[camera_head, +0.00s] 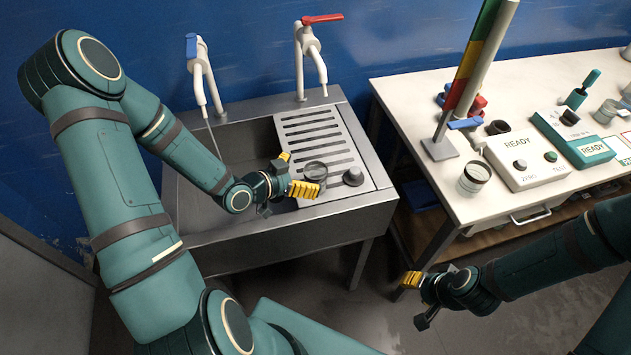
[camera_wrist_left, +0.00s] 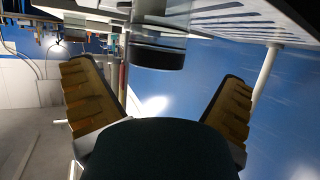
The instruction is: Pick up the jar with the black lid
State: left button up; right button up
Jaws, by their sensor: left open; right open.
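A small jar (camera_head: 315,171), glassy with a dark rim around its top, stands on the sink's drainboard. In the left wrist view, which appears upside down, the jar (camera_wrist_left: 157,42) shows a clear body and a black lid, between and just beyond the two fingers. My left gripper (camera_head: 294,172) is open beside the jar, its yellow-padded fingers at the jar's left; I see no grip on it. My right gripper (camera_head: 418,298) is open and empty, in front of the table and away from the jar.
A dark round piece (camera_head: 353,177) sits right of the jar on the ribbed drainboard (camera_head: 345,125). The basin and two taps are left and behind. The white table (camera_head: 400,85) at right holds another glass jar (camera_head: 475,176), instrument boxes (camera_head: 519,158) and a tall striped column.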

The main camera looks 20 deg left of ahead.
aim_at(324, 168)
pick_arm(q)
jog(key=x, duration=0.4)
jog(key=shift+d, duration=0.25)
jog(key=c, duration=1.4)
jog(key=shift+r, duration=0.1)
jog(key=shift+r, duration=0.1)
